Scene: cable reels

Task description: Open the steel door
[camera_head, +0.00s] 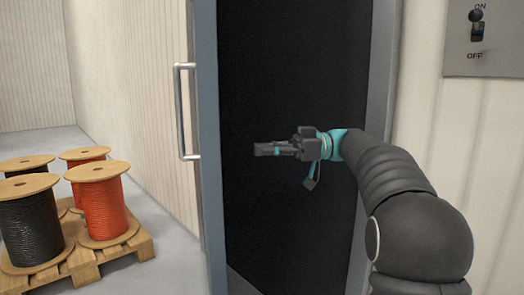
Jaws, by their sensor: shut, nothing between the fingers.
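The steel door shows as a tall blue-grey upright (208,140) left of centre, seen nearly edge-on. A pale bar handle (180,112) stands out from its left side. To the right of the upright is a dark area (290,60), too dark to tell whether it is an opening or a panel. My gripper (258,149) is in front of this dark area, pointing left, shut and empty. It is right of the upright and apart from the handle. How far it is from the door in depth I cannot tell.
Several cable reels, black (30,225) and orange (100,205), stand on a wooden pallet (85,262) at the lower left. A grey frame post (382,80) is at the right. A switch plate (485,45) marked ON and OFF is on the right wall. Floor between pallet and door is clear.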

